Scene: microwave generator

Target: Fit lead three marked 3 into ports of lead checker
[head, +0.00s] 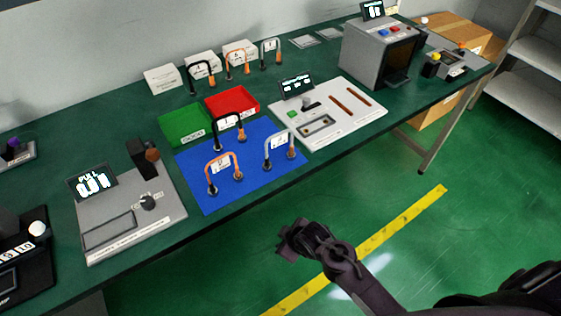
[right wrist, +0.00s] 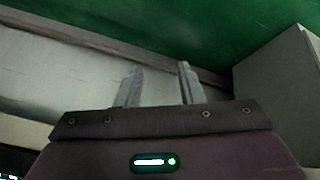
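Three arched leads stand on the blue mat (head: 205,200): a black and orange one (head: 229,128), an orange one (head: 223,170) and a grey-white one (head: 280,145). Their white tags are too small to read surely, so I cannot tell which is marked 3. The white panel (head: 350,122) right of the mat has a small screen, a green button and two brown strips; it may be the lead checker. My right gripper (head: 287,241) is in front of the table over the floor, away from the leads. Its fingers (right wrist: 158,85) are apart and empty. My left gripper is not in view.
Green (head: 183,128) and red (head: 232,103) trays sit behind the mat. Several more leads stand at the back by white boxes (head: 165,79). A grey pull tester (head: 130,215) is at left, a grey oven-like machine (head: 378,55) at right. The floor before the table is clear.

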